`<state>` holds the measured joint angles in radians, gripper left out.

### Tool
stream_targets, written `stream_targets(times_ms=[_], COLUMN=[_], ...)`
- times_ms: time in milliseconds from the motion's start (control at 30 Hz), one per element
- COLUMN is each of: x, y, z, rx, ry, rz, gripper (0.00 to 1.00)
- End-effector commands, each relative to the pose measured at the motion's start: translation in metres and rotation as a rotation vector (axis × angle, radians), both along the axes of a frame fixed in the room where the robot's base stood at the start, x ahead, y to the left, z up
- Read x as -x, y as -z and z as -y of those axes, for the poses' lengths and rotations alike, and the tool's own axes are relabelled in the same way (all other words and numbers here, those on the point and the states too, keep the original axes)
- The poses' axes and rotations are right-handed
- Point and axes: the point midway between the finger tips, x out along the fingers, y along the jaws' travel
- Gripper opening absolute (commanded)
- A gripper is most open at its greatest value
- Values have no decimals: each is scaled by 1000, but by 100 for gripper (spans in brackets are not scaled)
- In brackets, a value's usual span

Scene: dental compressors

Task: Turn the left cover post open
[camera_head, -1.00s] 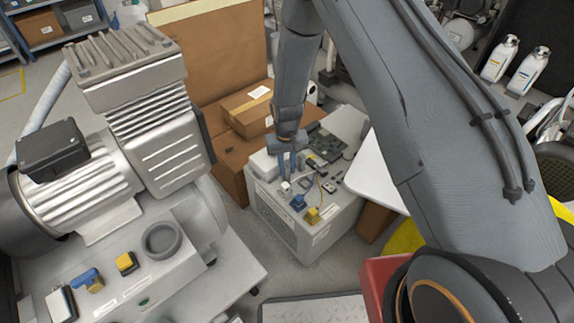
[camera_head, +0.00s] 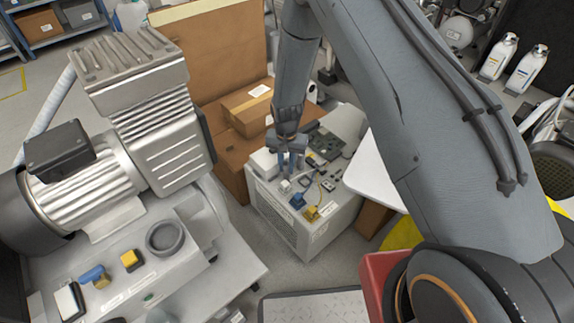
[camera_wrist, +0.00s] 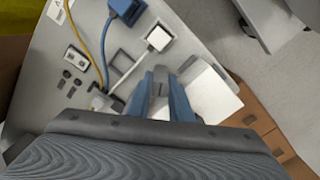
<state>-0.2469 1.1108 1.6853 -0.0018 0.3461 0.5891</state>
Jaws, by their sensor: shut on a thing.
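My gripper (camera_head: 291,168) points down over the top of the light grey cabinet (camera_head: 318,232), near its back left part. In the wrist view its blue fingers (camera_wrist: 160,92) are shut on a small grey post (camera_wrist: 160,77), which I take to be the left cover post; the fingers hide much of it. A white square-topped block (camera_wrist: 159,39) stands just beyond the fingertips, with a pale rod beside it. It also shows below the fingers in the head view (camera_head: 285,185). I cannot tell how far the post is turned.
A blue fitting (camera_wrist: 127,10) and a yellow one (camera_head: 311,213) sit on the cabinet, with a yellow cable (camera_wrist: 92,55). A white box (camera_wrist: 212,95) stands close right of the fingers. A large compressor (camera_head: 150,140) fills the left; cardboard boxes (camera_head: 247,107) stand behind.

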Motion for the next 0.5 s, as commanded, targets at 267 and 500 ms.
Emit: stream_targets(times_ms=[267, 500], x=[-1, -1], y=[-1, 0], z=[0, 0], rx=[-1, -1], ry=[1, 0], rz=[3, 1], gripper=[0, 37])
